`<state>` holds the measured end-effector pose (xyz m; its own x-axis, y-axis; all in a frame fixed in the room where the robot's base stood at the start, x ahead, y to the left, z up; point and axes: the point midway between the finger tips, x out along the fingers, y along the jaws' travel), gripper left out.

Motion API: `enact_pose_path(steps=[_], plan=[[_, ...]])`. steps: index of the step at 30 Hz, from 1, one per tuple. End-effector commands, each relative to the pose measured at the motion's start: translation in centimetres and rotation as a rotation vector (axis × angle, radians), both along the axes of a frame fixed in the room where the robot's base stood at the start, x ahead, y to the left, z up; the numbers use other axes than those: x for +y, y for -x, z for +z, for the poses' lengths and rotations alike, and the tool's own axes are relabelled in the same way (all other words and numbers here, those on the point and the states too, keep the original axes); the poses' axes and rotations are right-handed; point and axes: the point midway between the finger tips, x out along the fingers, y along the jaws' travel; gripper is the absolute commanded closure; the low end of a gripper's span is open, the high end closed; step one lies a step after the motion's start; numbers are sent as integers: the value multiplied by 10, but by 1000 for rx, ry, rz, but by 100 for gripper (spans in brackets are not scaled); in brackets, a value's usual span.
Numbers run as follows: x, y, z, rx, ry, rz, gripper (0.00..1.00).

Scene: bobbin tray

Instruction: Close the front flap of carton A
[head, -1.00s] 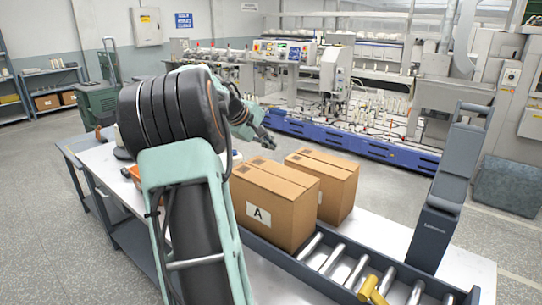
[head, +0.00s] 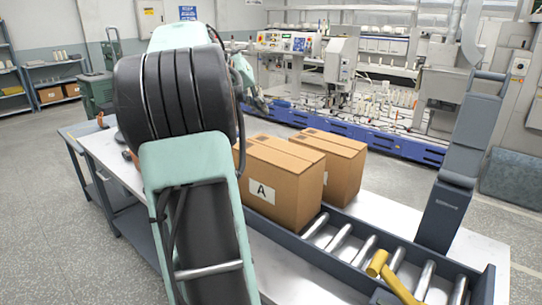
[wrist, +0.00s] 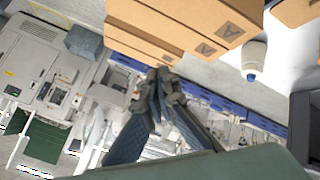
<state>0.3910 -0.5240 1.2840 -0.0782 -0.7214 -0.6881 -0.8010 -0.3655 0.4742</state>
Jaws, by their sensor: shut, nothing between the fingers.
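Carton A (head: 285,190) is a brown box with a white "A" label, standing upright at the left end of the roller conveyor. Its top looks covered by brown panels. My arm hides its left end, and I cannot make out the front flap's position. My gripper (wrist: 160,75) is shut and empty in the wrist view, its fingertips together just below the brown cartons (wrist: 165,30) in the picture. I cannot tell which of these is carton A, or whether the fingers touch one. In the head view my arm mostly hides the gripper.
A second brown carton (head: 345,172) stands close behind carton A. Conveyor rollers (head: 340,237) run to the right, with a yellow handle (head: 388,275) over them. A grey upright post (head: 455,180) stands behind the conveyor. A white bottle with a blue cap (wrist: 254,58) is near the cartons.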

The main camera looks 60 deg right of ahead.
Motion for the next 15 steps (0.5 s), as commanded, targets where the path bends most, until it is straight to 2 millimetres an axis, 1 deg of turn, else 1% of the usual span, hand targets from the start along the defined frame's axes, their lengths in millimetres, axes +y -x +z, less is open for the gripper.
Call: enact_pose_path(steps=[1, 5, 9, 15], plan=[[6, -1, -12, -66, 10, -60, 100], [20, -1, -17, -243, 40, -228, 100], [31, -1, -20, -397, 68, -370, 100], [38, 0, -19, -509, 88, -471, 100]])
